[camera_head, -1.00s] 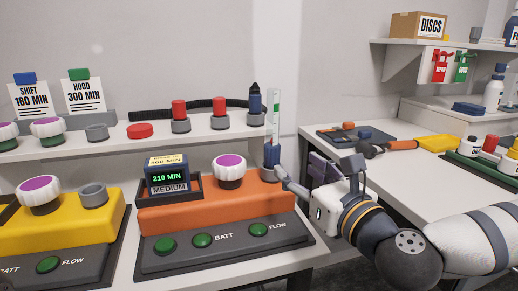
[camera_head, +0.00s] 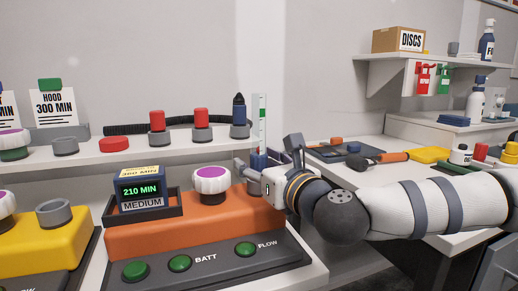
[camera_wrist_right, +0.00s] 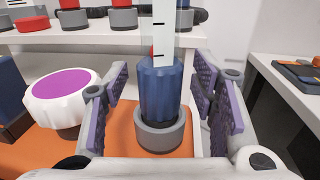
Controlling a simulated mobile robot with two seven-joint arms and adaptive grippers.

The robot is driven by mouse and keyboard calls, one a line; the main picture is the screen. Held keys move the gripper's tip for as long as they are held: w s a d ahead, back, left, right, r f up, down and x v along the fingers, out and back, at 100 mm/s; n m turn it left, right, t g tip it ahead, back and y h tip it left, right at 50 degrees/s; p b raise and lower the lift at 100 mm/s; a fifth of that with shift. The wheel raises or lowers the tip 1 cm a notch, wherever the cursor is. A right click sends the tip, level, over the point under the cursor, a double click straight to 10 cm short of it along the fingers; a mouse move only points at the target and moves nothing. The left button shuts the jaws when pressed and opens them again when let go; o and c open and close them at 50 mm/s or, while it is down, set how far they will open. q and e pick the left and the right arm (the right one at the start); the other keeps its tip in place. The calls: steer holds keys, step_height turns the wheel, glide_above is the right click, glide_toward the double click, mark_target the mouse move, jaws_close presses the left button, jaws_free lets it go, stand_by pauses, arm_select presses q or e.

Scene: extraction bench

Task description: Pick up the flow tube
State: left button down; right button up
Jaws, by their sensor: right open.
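The flow tube (camera_head: 261,128) stands upright at the right end of the orange unit (camera_head: 150,238). It has a clear upper part with scale marks and a dark blue ribbed base. In the right wrist view the blue base (camera_wrist_right: 162,92) sits in a grey ring socket (camera_wrist_right: 162,132). My right gripper (camera_wrist_right: 168,98) is open, with one purple-padded finger on each side of the base and visible gaps to it. In the head view the right gripper (camera_head: 266,165) partly hides the tube's lower part and the socket. My left gripper is not in view.
A white and purple knob (camera_head: 211,184) stands left of the tube, near the left finger. Behind is a white shelf (camera_head: 95,158) with red and grey parts and a dark blue bottle-shaped piece (camera_head: 239,115). A side bench (camera_head: 375,195) lies to the right.

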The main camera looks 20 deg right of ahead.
jaws_close()
